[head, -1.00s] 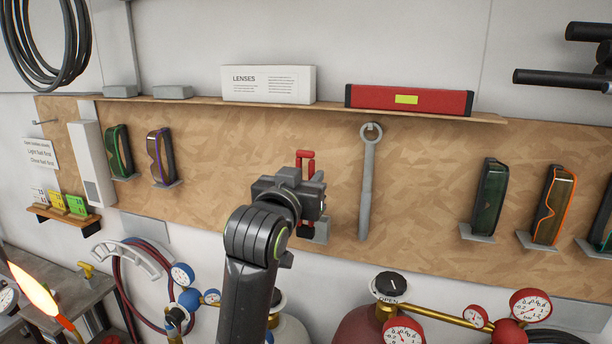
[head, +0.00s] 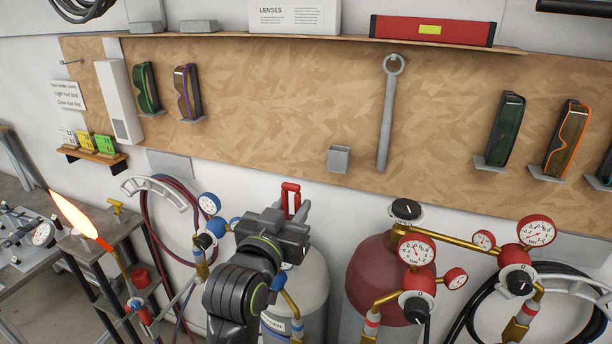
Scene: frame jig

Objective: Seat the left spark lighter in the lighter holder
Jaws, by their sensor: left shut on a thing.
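The red spark lighter (head: 290,189) is in my left gripper (head: 292,228). My right gripper is not in view.
A grey wrench (head: 387,115) hangs right of the holder. Behind my arm stand a pale cylinder (head: 305,300) and a red cylinder (head: 375,275) with gauges. A torch with a burning flame (head: 80,217) is at left.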

